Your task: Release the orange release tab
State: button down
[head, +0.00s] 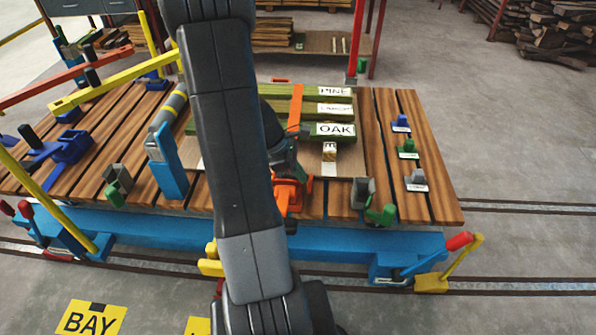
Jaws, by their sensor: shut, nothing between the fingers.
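An orange strap (296,108) runs over the greenish boards labelled PINE and OAK on the slatted cart. At its near end, an orange fitting (287,194) sits by the cart's front edge. It is partly covered by my arm, and I cannot make out the release tab on it separately. My gripper (297,172) is dark and mostly hidden behind my own arm. Its visible end is shut and empty, just above the orange fitting. I cannot tell whether they touch.
The blue cart (340,237) stands on floor rails. Green and grey brackets (380,214) line the front edge. A red-handled yellow lever (460,243) is at the front right. The floor at right is clear.

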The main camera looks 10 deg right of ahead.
aim_at(311, 177)
jog(key=d+p, duration=0.1)
jog(key=d+r+y+p, duration=0.1)
jog(key=p, duration=0.1)
jog(key=shift+s+p, duration=0.3)
jog(key=shift+s+d+t+y+p, duration=0.1)
jog(key=shift+d+t+y+p, duration=0.3)
jog(key=shift+y+p, duration=0.45)
jog(key=shift+f, duration=0.3)
jog(key=shift+a+f, duration=0.1)
jog(key=shift+w+a+f+b, duration=0.2)
jog(key=shift+a+f+b, duration=0.1)
jog(key=shift+a+b, duration=0.25)
jog(key=shift+r, duration=0.1)
